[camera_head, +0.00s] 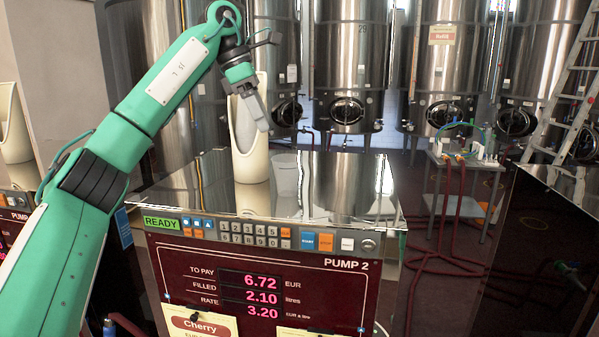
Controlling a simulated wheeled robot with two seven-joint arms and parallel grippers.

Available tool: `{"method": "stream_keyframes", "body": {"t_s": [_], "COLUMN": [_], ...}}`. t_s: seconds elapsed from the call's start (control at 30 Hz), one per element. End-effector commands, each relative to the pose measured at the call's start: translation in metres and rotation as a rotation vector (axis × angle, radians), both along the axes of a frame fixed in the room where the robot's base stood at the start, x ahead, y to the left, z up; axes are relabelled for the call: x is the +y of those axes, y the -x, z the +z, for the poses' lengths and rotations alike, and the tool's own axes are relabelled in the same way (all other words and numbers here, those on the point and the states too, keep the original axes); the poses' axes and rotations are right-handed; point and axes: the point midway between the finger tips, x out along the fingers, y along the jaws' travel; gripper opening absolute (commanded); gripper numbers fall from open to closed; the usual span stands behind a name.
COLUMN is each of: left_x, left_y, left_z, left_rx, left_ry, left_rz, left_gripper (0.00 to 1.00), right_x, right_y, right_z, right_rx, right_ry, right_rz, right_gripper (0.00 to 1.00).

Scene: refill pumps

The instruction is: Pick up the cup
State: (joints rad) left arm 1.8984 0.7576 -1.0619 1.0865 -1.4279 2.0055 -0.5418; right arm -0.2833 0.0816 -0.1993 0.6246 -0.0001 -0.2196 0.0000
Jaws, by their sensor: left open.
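A tall cream-coloured holder (252,168) with a cut-away front stands upright on the shiny top of Pump 2. My left gripper (254,120) reaches down into its open front from above and is open. One pale grey finger shows clearly, slanting across the holder's right side. A greyish shape beside that finger, inside the holder, could be the other finger or part of a cup; I cannot tell which. My right gripper is not in view.
Pump 2's red front panel (217,284) shows READY, 6.72 EUR and 2.10 litres. A similar holder (14,130) stands far left. Steel tanks (349,60) and a ladder (567,85) are behind.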

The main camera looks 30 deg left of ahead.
Motion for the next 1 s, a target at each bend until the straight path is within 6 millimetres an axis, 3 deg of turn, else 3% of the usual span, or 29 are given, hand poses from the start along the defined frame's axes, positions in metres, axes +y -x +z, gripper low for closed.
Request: {"method": "stream_keyframes", "body": {"t_s": [0.17,0.47,0.6,0.8,1.0], "left_x": [0.0,-0.015,-0.022,-0.027,-0.034], "left_y": [0.0,-0.009,-0.013,-0.016,-0.023], "left_z": [-0.004,-0.046,-0.066,-0.079,-0.094], "left_rx": [0.002,0.005,0.004,0.002,0.005], "left_ry": [-0.004,-0.005,-0.005,-0.004,-0.004], "left_rz": [0.002,0.0,0.003,0.002,0.001], "left_gripper": [0.85,0.85,0.85,0.85,0.85], "right_x": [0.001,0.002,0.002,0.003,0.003], "right_y": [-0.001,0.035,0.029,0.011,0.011], "right_z": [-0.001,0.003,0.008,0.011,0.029], "right_rx": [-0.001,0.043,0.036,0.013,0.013], "right_ry": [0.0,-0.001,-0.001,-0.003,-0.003], "right_rz": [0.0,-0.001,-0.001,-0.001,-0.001], "right_gripper": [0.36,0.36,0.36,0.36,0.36]}}
